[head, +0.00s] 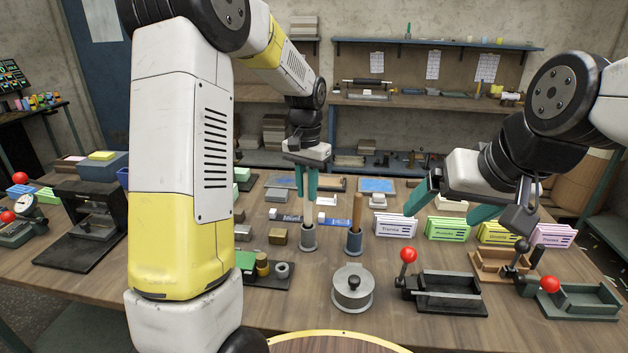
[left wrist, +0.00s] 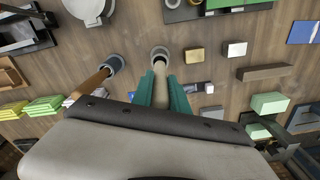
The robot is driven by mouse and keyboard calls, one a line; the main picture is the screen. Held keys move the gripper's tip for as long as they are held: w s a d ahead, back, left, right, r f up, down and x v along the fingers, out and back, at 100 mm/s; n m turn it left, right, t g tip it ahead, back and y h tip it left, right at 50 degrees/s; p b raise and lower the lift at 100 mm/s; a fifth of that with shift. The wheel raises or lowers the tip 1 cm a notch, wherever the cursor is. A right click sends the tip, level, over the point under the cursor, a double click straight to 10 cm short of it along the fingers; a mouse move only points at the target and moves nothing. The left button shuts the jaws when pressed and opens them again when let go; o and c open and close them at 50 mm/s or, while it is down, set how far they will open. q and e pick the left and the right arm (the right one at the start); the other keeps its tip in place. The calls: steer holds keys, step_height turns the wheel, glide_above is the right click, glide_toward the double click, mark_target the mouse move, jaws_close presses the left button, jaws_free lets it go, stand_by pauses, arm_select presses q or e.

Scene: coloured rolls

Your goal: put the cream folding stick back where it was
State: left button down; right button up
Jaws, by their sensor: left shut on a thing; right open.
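The cream folding stick (head: 308,217) stands upright with its lower end at a grey round holder (head: 309,239) on the table. My left gripper (head: 307,186) is shut on the stick's upper part, its teal fingers on both sides. In the left wrist view the cream stick (left wrist: 160,80) runs between the teal fingers (left wrist: 161,92) down to the pale ring of the holder (left wrist: 160,54). Whether the stick is fully seated in the holder I cannot tell. My right gripper (head: 449,205) is open and empty above the card stands at right.
A brown stick (head: 357,212) stands in a darker holder (head: 354,242) just right of the cream one. A round lidded metal pot (head: 352,290) is in front. Coloured card stands (head: 447,229) line the right. Red-knobbed presses (head: 450,290) stand at front right. Small blocks (head: 278,236) lie to the left.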

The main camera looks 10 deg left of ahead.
mark_target(307, 211)
arm_select(q)
steer(key=shift+f, duration=3.5)
steer(key=c, duration=1.2)
jaws_free()
steer(key=shift+r, duration=0.1)
step_height(307, 211, up, 8)
steer(key=shift+s+f, duration=0.1)
steer(key=s+a+r+n+t, duration=0.1)
steer(key=s+r, duration=0.3)
steer(key=s, duration=0.4)
steer(key=s+r+n+t+h, duration=0.1)
steer(key=s+r+t, duration=0.2)
steer(key=s, duration=0.4)
steer(key=s+a+r+n+t+h, duration=0.1)
steer(key=s+r, duration=0.3)
steer(key=s, duration=0.4)
steer(key=shift+s+a+r+n+t, duration=0.3)
steer(key=shift+a+r+n+t, duration=0.1)
steer(key=shift+t, duration=0.2)
